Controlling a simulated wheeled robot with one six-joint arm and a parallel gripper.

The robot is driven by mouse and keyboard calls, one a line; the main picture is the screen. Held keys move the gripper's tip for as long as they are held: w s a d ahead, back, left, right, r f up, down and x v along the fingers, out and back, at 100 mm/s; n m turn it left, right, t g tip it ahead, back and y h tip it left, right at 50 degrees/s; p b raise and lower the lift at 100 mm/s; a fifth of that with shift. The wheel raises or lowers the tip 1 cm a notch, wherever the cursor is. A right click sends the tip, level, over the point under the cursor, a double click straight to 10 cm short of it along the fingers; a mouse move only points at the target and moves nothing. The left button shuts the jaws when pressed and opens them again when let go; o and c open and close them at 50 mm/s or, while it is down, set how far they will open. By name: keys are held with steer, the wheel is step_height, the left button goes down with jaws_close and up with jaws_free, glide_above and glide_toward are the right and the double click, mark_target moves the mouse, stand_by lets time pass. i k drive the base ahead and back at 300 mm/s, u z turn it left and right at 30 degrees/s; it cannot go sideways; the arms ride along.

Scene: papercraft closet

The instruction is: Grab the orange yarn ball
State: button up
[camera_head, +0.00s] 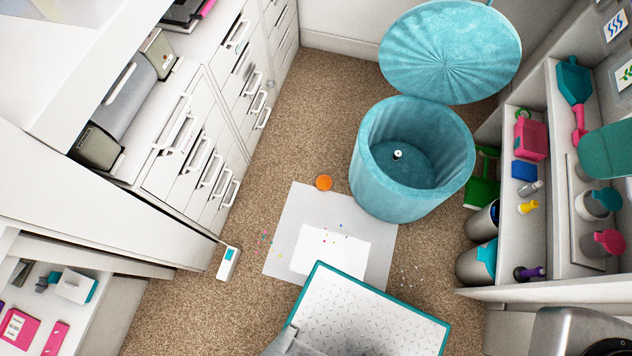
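A small round orange thing (323,183), most likely the orange yarn ball, lies on the floor at the top edge of the light grey sheet (300,215). It is too small to make out any yarn strands. It sits to the left of the teal round bin and apart from it. My gripper does not show in this view.
The open teal bin (385,195) has its lid (450,50) raised behind it. A teal-edged patterned board (365,310) is at the bottom. White drawers (190,165) line the left, shelves (545,190) the right. Brown carpet (320,110) is clear above the orange thing. Colored bits dot the sheet.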

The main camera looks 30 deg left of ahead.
mark_target(323, 182)
steer(key=k, duration=0.65)
steer(key=u, duration=1)
steer(key=i, duration=1.5)
steer(key=z, duration=0.65)
